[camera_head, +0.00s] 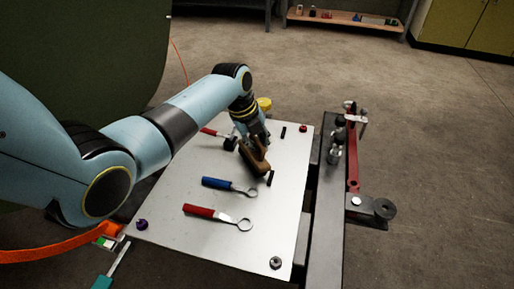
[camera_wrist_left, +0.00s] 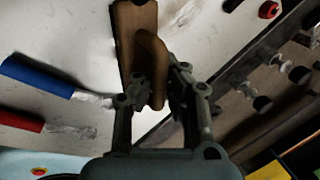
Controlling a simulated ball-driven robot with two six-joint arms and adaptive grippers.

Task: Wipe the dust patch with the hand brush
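The brown wooden hand brush (camera_head: 254,162) is at the right part of the pale metal panel (camera_head: 170,226). My left gripper (camera_head: 252,142) is above it, shut on the brush. In the left wrist view, the fingers of my left gripper (camera_wrist_left: 158,85) are on both sides of the brush's raised handle (camera_wrist_left: 153,55). The brush's underside is hidden, and I cannot tell whether it touches the panel. A faint grey speckled area, perhaps the dust patch (camera_wrist_left: 183,14), shows beside the brush in the left wrist view. My right gripper is not in view.
A blue-handled tool (camera_head: 216,183) and a red-handled tool (camera_head: 200,211) lie on the panel left of the brush. Small black strips (camera_head: 270,179) lie close by. A dark rail (camera_head: 325,220) with a red clamp (camera_head: 353,170) runs along the right. A purple knob (camera_head: 142,224) sits at the front left.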

